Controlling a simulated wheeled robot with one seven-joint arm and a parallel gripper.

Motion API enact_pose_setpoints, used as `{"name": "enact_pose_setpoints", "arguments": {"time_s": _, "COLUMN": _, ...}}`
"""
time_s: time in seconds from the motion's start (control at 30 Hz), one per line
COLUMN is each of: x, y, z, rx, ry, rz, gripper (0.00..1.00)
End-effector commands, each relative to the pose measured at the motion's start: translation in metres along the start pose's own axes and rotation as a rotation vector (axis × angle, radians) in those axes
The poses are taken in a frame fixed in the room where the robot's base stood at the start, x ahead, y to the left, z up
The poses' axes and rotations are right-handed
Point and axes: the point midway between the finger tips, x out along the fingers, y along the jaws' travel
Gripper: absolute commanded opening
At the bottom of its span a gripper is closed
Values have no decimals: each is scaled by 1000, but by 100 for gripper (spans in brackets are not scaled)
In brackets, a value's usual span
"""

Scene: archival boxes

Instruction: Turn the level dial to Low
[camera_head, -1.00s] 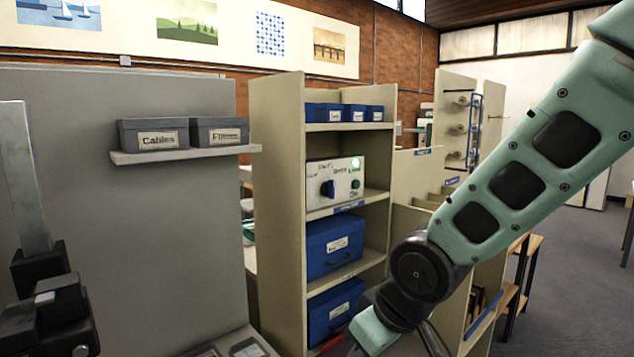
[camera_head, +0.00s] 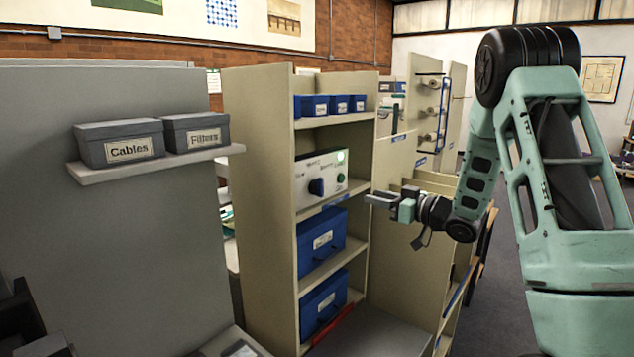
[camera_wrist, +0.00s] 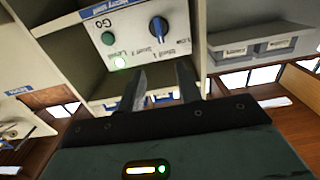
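The level dial is a dark blue knob (camera_head: 316,187) on the white front of a control box (camera_head: 303,172) on the middle shelf. In the wrist view the dial (camera_wrist: 158,28) appears upside down, beyond the fingertips, with small printed labels around it; one at the right looks like "Low". Its exact pointer setting is too small to tell. A green button (camera_wrist: 108,38) marked "Go" and a lit green lamp (camera_wrist: 120,62) are beside it. My gripper (camera_wrist: 162,72) has its fingers apart with nothing between them. In the head view my gripper (camera_head: 376,200) is right of the box, clear of the dial.
Blue boxes stand on the shelf above and in the bays below, including one large blue box (camera_head: 321,242). The beige shelf unit's side panel (camera_head: 258,200) rises at left. A grey partition (camera_head: 120,230) carries Cables (camera_head: 120,142) and Filters (camera_head: 195,132) boxes.

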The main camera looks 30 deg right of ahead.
Motion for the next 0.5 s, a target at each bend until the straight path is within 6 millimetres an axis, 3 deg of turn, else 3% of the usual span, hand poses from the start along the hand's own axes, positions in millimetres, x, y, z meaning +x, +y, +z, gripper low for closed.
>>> {"name": "enact_pose_setpoints", "arguments": {"time_s": 0.5, "x": 101, "y": -2, "z": -3, "rx": 0, "ry": -2, "rz": -3, "gripper": 35}}
